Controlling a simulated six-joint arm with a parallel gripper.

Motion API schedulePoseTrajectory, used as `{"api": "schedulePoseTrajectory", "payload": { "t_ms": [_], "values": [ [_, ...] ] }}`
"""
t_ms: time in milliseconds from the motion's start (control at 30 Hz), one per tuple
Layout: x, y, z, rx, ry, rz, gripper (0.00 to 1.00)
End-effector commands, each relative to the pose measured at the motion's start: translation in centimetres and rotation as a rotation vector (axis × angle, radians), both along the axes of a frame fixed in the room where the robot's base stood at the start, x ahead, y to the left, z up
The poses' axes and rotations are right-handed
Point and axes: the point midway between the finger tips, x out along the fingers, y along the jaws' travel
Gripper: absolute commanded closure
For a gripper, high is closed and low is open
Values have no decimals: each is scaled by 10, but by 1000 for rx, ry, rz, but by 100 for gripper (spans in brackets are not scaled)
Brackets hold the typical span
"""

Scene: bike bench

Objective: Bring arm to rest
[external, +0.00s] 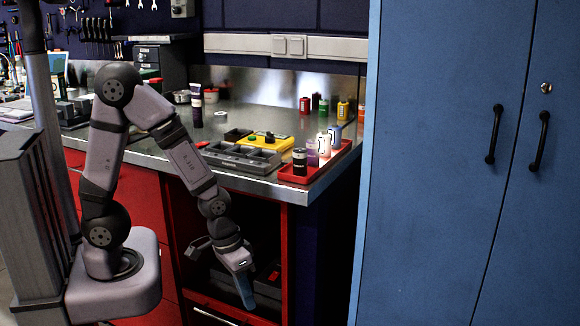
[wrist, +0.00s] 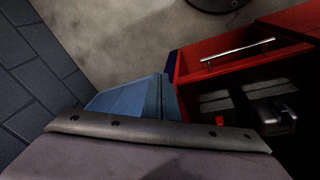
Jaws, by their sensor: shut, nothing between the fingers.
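My gripper (external: 244,290) hangs in front of the open compartment under the bench top, pointing downward. Its blue fingers are together with nothing between them. The fingers also show in the wrist view (wrist: 155,95), closed, above the floor and beside a red drawer front.
A red tray (external: 325,160) with small bottles sits at the bench corner, near a grey compartment tray (external: 240,157). A tall blue cabinet (external: 440,160) stands at right. Below, a red drawer (wrist: 235,55) has a metal handle; dark cases (wrist: 250,105) lie inside the compartment.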

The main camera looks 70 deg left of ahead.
Motion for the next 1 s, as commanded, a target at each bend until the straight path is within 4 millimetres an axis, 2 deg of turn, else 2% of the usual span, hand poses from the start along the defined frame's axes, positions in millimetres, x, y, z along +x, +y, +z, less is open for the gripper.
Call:
{"api": "schedulePoseTrajectory", "payload": {
  "t_ms": [33,333,367,667,1000],
  "values": [
    [-7,7,11,10,20,-39,100],
    [-65,58,55,126,186,-228,100],
    [-67,60,65,130,195,-236,100],
    [-66,57,131,124,195,-233,100],
    [-66,57,229,123,195,-230,100]
  ]
}}
